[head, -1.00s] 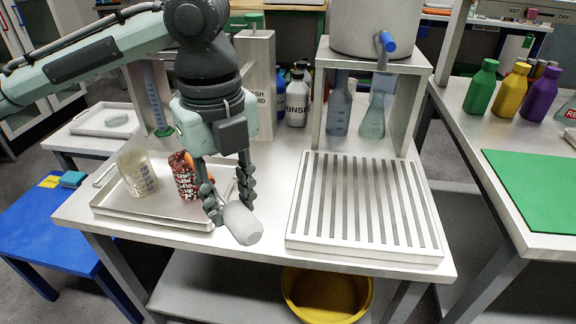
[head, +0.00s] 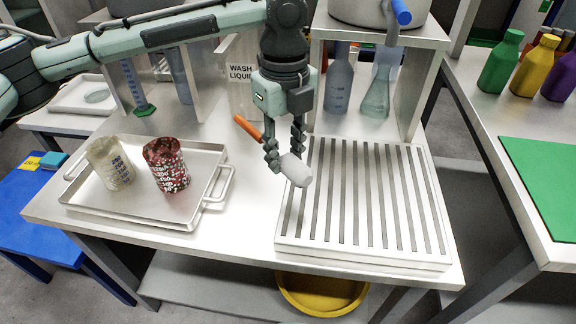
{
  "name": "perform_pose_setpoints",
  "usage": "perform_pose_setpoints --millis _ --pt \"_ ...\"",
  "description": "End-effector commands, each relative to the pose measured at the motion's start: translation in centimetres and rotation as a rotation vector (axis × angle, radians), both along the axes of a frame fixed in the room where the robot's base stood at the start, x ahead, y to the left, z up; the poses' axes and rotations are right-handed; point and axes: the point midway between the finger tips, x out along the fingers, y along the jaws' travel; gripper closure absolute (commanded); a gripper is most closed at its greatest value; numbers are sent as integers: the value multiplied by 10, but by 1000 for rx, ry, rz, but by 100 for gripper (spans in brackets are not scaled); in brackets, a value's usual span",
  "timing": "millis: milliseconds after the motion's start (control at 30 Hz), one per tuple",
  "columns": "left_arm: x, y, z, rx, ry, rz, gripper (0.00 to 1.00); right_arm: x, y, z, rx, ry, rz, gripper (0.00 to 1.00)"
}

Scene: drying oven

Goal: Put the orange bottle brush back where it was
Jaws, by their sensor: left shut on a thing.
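The bottle brush has an orange handle (head: 246,127) and a pale grey-white head (head: 296,171). My left gripper (head: 284,160) is shut on the brush, with the handle sticking out to the upper left and the head to the lower right. The brush is held tilted above the table near the left edge of the slatted draining rack (head: 283,245), and the head overlaps that edge in the picture. The part of the brush between the fingers is hidden. My right gripper is not in view.
A metal tray (head: 130,213) at left holds a clear beaker (head: 108,165) and a red-patterned beaker (head: 166,166). A bottle (head: 338,88) and a flask (head: 377,95) stand behind the rack under a metal stand (head: 427,60). The table between tray and rack is clear.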

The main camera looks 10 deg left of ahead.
Motion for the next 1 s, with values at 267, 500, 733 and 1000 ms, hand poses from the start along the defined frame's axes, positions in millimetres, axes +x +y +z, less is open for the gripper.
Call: perform_pose_setpoints --millis 267,500,733,1000 --pt "7 -4 -19 3 1 0 99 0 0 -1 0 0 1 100" --pt "7 -4 -46 1 -1 0 99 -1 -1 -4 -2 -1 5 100" --pt "7 -4 -46 1 -1 0 99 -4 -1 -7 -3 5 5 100" --pt "7 -5 -54 -1 -1 0 99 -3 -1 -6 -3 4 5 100"
